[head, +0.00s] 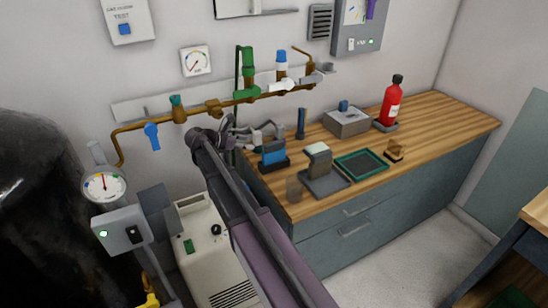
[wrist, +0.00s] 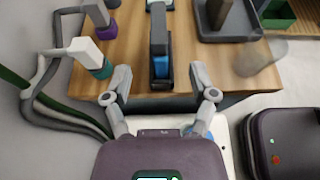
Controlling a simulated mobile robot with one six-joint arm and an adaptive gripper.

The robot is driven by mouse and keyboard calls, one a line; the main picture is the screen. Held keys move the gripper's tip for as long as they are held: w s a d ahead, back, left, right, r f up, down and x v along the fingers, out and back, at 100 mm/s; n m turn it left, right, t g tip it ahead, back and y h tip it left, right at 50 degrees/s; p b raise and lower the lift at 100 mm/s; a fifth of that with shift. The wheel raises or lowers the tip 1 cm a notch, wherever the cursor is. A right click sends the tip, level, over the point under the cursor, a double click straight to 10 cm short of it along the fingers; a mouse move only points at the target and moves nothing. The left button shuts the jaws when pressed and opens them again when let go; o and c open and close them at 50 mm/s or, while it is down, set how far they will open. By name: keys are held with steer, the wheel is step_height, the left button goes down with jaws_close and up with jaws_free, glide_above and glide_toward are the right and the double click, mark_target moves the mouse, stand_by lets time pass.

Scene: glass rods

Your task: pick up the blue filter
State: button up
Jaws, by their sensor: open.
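A blue block (head: 273,153), which looks like the blue filter, sits upright in a black holder (head: 275,166) near the bench's left front part. In the wrist view the blue filter (wrist: 161,66) shows its narrow side, with a dark grey top, in the black holder (wrist: 161,84). My gripper (wrist: 160,76) is open and empty. Its two fingers appear to left and right of the filter in that view, apart from it. In the head view my gripper (head: 243,134) is behind my arm, just left of the filter, and its fingers are partly hidden.
A clear cup (head: 294,189), a grey tray with a block (head: 325,184) and a green tray (head: 362,163) stand to the right. White-and-teal (wrist: 88,54) and purple-based (wrist: 100,15) pieces stand left of the filter. Hoses run along the wall.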

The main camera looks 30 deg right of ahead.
mark_target(270, 144)
steer(key=b+x, duration=0.2)
steer(key=x, duration=0.5)
steer(key=shift+f, duration=0.1)
steer(key=shift+d+b, duration=0.1)
steer(key=shift+b, duration=0.2)
steer(key=b+x, duration=0.1)
steer(key=x, duration=0.3)
steer(key=shift+w+f+b, duration=0.15)
steer(key=shift+f+b, duration=0.05)
steer(key=shift+b, duration=0.2)
steer(key=shift+d+f, duration=0.1)
steer(key=shift+d, duration=0.3)
jaws_close()
